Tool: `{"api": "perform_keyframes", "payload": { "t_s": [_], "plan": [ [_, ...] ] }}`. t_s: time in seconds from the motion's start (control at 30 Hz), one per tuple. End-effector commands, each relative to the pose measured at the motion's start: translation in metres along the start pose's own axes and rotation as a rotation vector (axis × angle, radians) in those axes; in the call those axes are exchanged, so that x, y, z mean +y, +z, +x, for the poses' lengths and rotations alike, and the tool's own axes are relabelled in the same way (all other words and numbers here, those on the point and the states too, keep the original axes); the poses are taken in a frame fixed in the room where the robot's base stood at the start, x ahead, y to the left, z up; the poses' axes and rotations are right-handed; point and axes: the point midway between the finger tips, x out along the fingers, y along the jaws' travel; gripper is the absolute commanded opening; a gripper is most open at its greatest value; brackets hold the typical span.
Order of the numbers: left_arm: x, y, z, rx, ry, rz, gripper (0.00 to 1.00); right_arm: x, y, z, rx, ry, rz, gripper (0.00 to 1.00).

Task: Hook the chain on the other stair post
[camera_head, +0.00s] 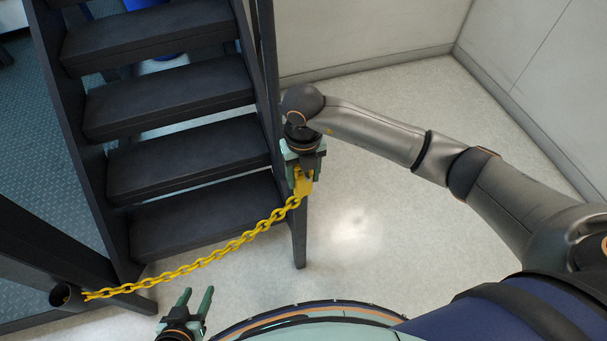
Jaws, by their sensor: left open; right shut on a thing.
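A yellow chain (225,248) hangs in a shallow sag across the foot of the dark stairs. Its left end meets the dark left stair post (67,296) at the lower left. Its right end has a yellow hook piece (302,184), held in my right gripper (303,172), which is shut on it. That gripper is at the right stair post (299,232), in front of its upper part. Whether the hook touches the post is hidden by the gripper. My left gripper (194,306) is open and empty, low in the view, below the chain and apart from it.
Dark stair treads (190,150) rise behind the chain. A pale floor (380,230) lies clear to the right, bounded by light wall panels (370,30). A blue object (150,5) shows behind the stairs at the top.

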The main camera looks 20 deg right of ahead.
Motion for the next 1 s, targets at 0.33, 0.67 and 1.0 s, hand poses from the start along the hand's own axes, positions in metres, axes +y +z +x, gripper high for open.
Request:
{"api": "perform_keyframes", "payload": {
  "t_s": [0.33,0.67,1.0],
  "plan": [
    [0.0,-0.0001,0.0,0.0,0.0,0.0,0.5,-0.0002,0.0,-0.0002,0.0,0.0,0.0,0.57],
    [0.0,0.0,0.0,0.0,0.0,0.0,0.5,-0.0002,-0.0001,0.0,0.0,0.0,0.0,0.9],
    [0.0,-0.0001,0.0,0.0,0.0,0.0,0.5,-0.0004,0.0005,-0.009,-0.001,0.0,0.0,0.9]
  ]
}}
